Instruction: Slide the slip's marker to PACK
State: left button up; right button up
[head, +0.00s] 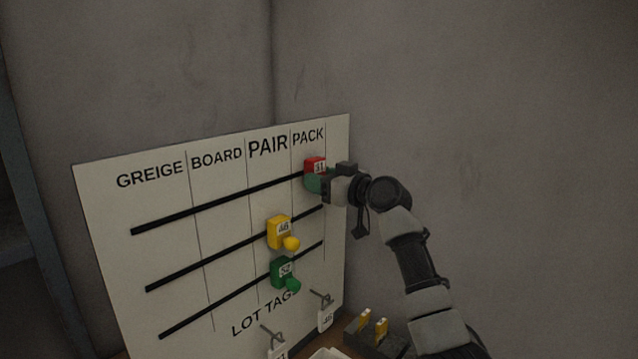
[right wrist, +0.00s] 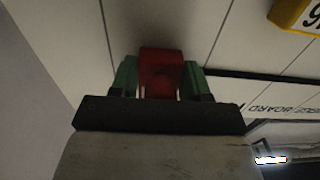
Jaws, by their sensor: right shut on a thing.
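A white board (head: 110,200) carries the columns GREIGE, BOARD, PAIR and PACK and three black slots. The red marker (head: 315,165), numbered 31 or similar, sits on the top slot in the PACK column. My right gripper (head: 318,183) is at this marker, with its green fingertips closed around the red knob (right wrist: 161,72) in the right wrist view. The yellow marker (head: 279,231) is on the middle slot and the green marker (head: 283,271) on the bottom slot, both in the PAIR column. My left gripper is not in view.
Lot tags (head: 325,319) hang on hooks below the slots. A dark block (head: 362,333) with yellow pieces and a pale tray (head: 328,354) stand at the board's foot. Bare walls (head: 500,120) surround the board, with free room to its right.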

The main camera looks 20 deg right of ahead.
jog(key=o, duration=0.9)
jog(key=shift+d+r, duration=0.15)
jog(key=shift+d, duration=0.05)
jog(key=shift+w, duration=0.1)
jog(key=shift+f, duration=0.2)
jog(key=shift+s+d, duration=0.15)
jog(key=shift+s, duration=0.05)
jog(key=shift+b+v, duration=1.85)
jog(key=shift+v, duration=3.3)
jog(key=shift+r, duration=0.1)
